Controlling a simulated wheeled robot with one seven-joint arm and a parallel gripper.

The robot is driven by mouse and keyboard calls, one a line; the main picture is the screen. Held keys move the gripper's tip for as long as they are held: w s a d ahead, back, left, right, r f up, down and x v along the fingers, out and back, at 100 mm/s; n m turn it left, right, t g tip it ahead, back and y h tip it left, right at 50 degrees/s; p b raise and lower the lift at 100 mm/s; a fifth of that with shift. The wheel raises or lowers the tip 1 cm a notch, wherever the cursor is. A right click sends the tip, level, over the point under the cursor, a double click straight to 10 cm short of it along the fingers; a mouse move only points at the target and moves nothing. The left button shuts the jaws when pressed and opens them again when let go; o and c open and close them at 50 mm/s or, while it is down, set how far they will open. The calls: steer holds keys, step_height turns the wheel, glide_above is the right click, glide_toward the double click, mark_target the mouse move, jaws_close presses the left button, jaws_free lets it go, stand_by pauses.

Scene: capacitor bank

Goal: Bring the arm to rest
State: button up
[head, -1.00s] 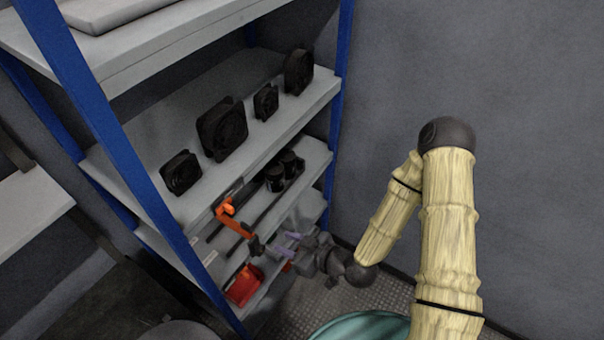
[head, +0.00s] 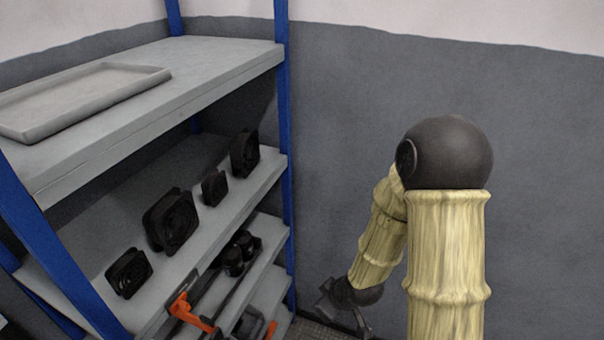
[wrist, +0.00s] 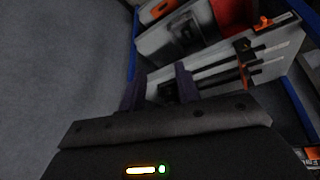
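My arm's pale, wood-like links show at the right of the head view, with dark round joints. My gripper (head: 343,314) hangs low at the end of the arm, right of the shelf rack and apart from it. In the wrist view its two purple fingers (wrist: 160,88) stand apart with nothing held between them. The shelf and its dark parts show beyond the fingers.
The blue-posted rack (head: 283,130) stands at the left. Several black fans (head: 171,219) line its middle shelf; a grey tray (head: 80,98) lies on top. An orange-handled tool (head: 190,312) sits on a lower shelf. A grey wall (head: 345,130) is behind the arm.

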steer(key=s+d+r+m+h, duration=0.1)
steer(key=s+d+r+m, duration=0.2)
steer(key=r, duration=0.3)
steer(key=s+d+r+m+g+h, duration=0.1)
steer(key=s+d+r+m+h, duration=0.1)
steer(key=d+r+m, duration=0.3)
steer(key=shift+s+d+r+m+g, duration=0.3)
steer(key=shift+s+d+r+m, duration=0.1)
steer(key=shift+s+d+r, duration=0.4)
steer(key=shift+w+a, duration=0.1)
steer(key=shift+a, duration=0.1)
